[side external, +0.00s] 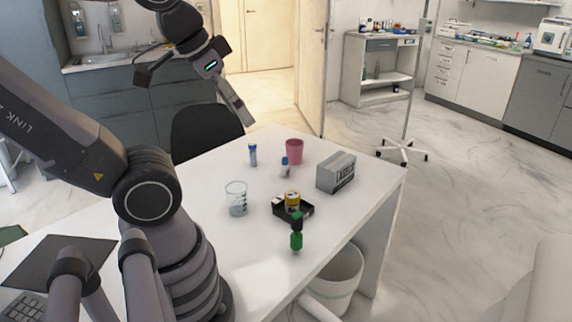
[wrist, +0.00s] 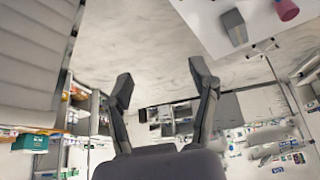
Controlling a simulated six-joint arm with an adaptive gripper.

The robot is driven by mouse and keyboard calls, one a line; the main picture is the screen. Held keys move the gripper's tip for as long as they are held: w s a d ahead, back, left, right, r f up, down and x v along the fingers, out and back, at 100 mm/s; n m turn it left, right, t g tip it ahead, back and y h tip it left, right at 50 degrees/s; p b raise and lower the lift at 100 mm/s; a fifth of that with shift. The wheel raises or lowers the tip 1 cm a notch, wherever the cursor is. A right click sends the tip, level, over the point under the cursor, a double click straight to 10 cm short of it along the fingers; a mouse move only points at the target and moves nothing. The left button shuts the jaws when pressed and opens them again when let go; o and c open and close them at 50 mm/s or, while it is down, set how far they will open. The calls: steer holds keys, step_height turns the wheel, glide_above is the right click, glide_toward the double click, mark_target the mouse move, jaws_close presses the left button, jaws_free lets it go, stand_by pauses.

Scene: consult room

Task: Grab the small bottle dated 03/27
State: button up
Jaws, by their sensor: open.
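Several small containers stand on the white table (side external: 345,222) in the side external view, and no date is readable on any. They are a blue-capped bottle (side external: 253,155) at the back, a smaller blue-topped bottle (side external: 285,168) by the pink cup, and a green bottle (side external: 296,240) near the front edge. A yellow-banded container (side external: 292,198) sits in a black tray (side external: 280,212). My gripper (side external: 194,101) is open and empty, high above the table's back left, apart from everything. Its spread fingers also show in the wrist view (wrist: 160,76).
A glass beaker (side external: 236,200) stands left of the tray. The pink cup (side external: 294,151) and a grey labelled box (side external: 338,172) stand at the back right; the box also shows in the wrist view (wrist: 234,27). A black chair (side external: 205,133) is behind the table. A white bin (side external: 335,285) stands below.

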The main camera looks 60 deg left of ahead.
steer(key=w+a+n+t+y, duration=0.25)
steer(key=w+a, duration=0.65)
steer(key=w, duration=0.5)
steer(key=n+t+y, duration=0.2)
steer(key=t+y, duration=0.1)
steer(key=t, duration=0.2)
glide_above(284, 158)
steer(key=s+d, duration=0.3)
steer(key=s, duration=0.3)
step_height(284, 158, down, 26)
steer(key=f, duration=0.5)
steer(key=w+f, duration=0.1)
steer(key=f, duration=0.1)
steer(key=shift+a+f, duration=0.35)
steer(key=shift+a, duration=0.05)
steer(key=x, duration=0.6)
steer(key=shift+w+a+f, duration=0.1)
steer(key=shift+w+f, duration=0.1)
